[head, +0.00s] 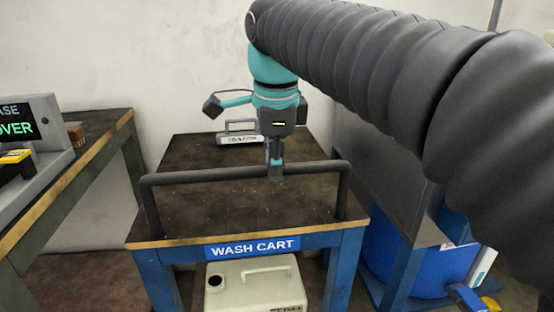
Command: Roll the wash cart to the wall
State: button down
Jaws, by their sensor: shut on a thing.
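The wash cart (240,246) stands in the middle of the head view, with a blue frame, a dark worn top and a "WASH CART" label on its front. A dark push handle (205,176) rises above the front of its top. My gripper (275,172) points down and is shut on the handle's bar, right of its middle. The fingertips partly hide the bar there. The pale wall (160,60) is behind the cart. The gap between the cart's far edge and the wall is hard to judge.
A grey handled item (240,137) lies at the cart top's far end. A cream jug (255,285) sits below the top. A bench (60,190) with a display stands left. A blue drum (415,255) and a dark panel stand close on the right.

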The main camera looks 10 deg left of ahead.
jog(key=c, duration=1)
grip_release()
jog(key=shift+w+a, duration=0.1)
jog(key=shift+w, duration=0.2)
jog(key=shift+s+r, duration=0.1)
jog(key=r, duration=0.4)
jog(key=s+r, duration=0.1)
jog(key=r, duration=0.2)
jog(key=s+r, duration=0.1)
jog(key=r, duration=0.3)
jog(key=shift+s+d+r, duration=0.1)
jog(key=shift+d+r, duration=0.25)
jog(key=s+d+f+n+t, duration=0.25)
jog(key=d+f+n, duration=0.45)
jog(key=d+f, duration=0.55)
jog(key=s+d+f+n, duration=0.2)
jog(key=s+d+f, duration=0.1)
jog(key=f, duration=0.3)
jog(key=s+d+f+n, duration=0.3)
jog(key=f, duration=0.3)
jog(key=s+d+f+n+t, duration=0.1)
jog(key=s+d+f+n, duration=0.1)
jog(key=f, duration=0.4)
jog(key=shift+s+d+n+h, duration=0.35)
jog(key=shift+s+d, duration=0.4)
jog(key=shift+s, duration=0.25)
